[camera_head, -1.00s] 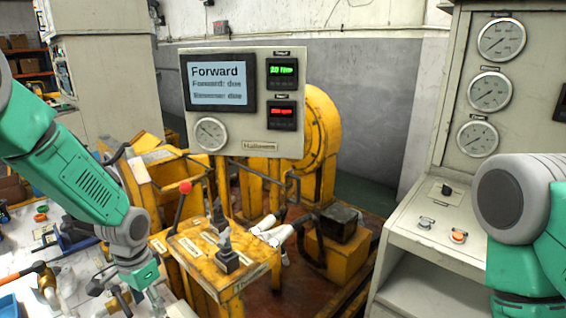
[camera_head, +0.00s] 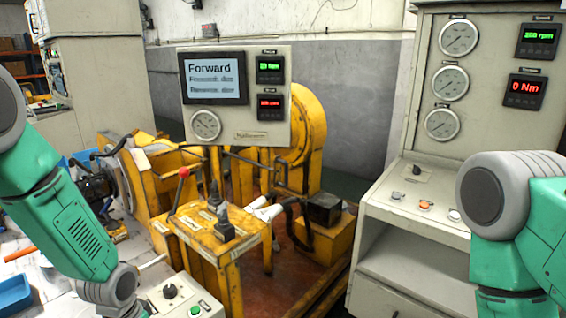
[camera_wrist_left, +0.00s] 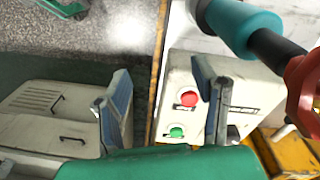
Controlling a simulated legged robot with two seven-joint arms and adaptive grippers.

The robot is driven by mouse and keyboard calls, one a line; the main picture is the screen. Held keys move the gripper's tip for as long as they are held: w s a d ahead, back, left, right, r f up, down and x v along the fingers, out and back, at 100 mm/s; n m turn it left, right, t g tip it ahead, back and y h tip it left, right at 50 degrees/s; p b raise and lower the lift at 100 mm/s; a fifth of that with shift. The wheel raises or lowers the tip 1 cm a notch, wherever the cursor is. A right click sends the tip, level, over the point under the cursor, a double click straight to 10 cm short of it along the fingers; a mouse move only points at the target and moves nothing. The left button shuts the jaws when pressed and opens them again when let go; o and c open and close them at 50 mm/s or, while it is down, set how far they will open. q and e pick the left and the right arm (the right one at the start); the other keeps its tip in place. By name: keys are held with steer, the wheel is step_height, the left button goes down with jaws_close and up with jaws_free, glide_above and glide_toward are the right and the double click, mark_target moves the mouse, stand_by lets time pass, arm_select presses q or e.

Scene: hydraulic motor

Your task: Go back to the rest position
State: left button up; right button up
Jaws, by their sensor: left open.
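My left arm comes in from the left in the head view, and its gripper is below the frame edge there. In the left wrist view my left gripper (camera_wrist_left: 163,105) is open, with nothing between its two fingers. Beyond the fingers is a pale control box with a red button (camera_wrist_left: 189,99) and a green button (camera_wrist_left: 176,132). In the head view the box's knob (camera_head: 170,291) and green button (camera_head: 195,310) show beside my left forearm. My right arm is at the right edge of the head view, and its gripper is out of frame.
A yellow test rig (camera_head: 225,235) with levers stands ahead, under a display panel (camera_head: 235,130) reading "Forward". A grey gauge console (camera_head: 400,205) is at the right. A blue tray (camera_head: 14,293) is on the table at the left. A teal-and-red object (camera_wrist_left: 250,35) is close in the wrist view.

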arm_select(q)
steer(key=s+f+n+b, duration=0.1)
steer(key=s+f, duration=0.5)
steer(key=s, duration=0.6)
steer(key=s+f+n+b, duration=0.2)
steer(key=s+f+b, duration=0.2)
steer(key=s, duration=0.8)
step_height(320, 180, down, 2)
steer(key=shift+s+d+f+n+t+y, duration=0.1)
steer(key=shift+s+d+n+t+y, duration=0.2)
steer(key=shift+d, duration=0.15)
steer(key=shift+w, duration=0.2)
